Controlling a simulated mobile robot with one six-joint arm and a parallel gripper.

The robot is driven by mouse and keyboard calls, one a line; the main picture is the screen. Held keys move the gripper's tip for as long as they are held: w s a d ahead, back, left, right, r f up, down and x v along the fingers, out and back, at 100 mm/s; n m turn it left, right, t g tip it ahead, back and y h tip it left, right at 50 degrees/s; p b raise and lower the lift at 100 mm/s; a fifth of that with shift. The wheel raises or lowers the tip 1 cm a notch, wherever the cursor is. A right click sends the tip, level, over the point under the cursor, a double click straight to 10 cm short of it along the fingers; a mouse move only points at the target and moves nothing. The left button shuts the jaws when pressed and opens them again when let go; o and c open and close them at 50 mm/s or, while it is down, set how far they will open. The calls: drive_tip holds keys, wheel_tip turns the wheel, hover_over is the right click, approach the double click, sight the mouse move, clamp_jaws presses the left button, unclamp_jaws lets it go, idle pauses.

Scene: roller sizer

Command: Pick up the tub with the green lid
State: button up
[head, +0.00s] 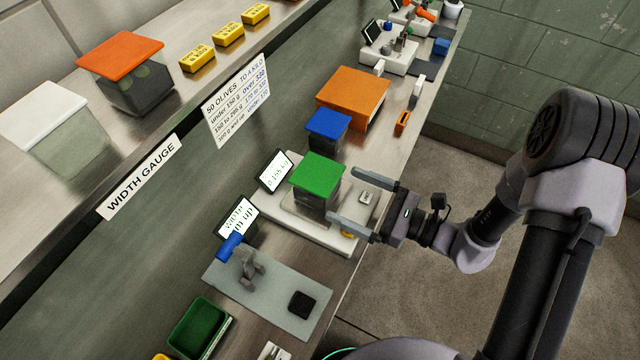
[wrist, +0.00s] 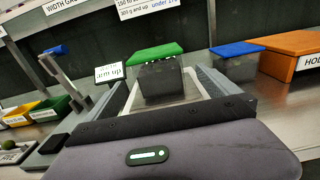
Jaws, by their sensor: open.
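The tub with the green lid (head: 318,175) stands upright on the pan of a white scale (head: 308,226) on the lower bench. Its body is dark and see-through. In the wrist view the tub (wrist: 158,75) is straight ahead, between the lines of the two fingers. My gripper (head: 343,197) is open and empty, at the right of the tub in the head view. Its fingers point toward the tub, and the tub looks still short of being between the fingertips. The wrist view shows the gripper (wrist: 165,100) with its fingers apart.
A tub with a blue lid (head: 328,127) and an orange box (head: 353,98) stand beyond the scale. The scale's display (head: 274,172) is behind the green-lidded tub. A grey plate with a gauge (head: 268,290) is nearer. A shelf (head: 60,215) with more tubs overhangs at left.

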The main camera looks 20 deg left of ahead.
sight(317, 181)
drive_tip(key=a+b, duration=0.1)
drive_tip(key=a, duration=0.3)
drive_tip(key=a+b, duration=0.1)
drive_tip(key=a, duration=0.3)
drive_tip(key=shift+w+r, duration=0.1)
drive_tip(key=shift+w, duration=0.1)
drive_tip(key=shift+c, duration=0.2)
drive_tip(key=shift+r, duration=0.15)
drive_tip(key=c, duration=1.5)
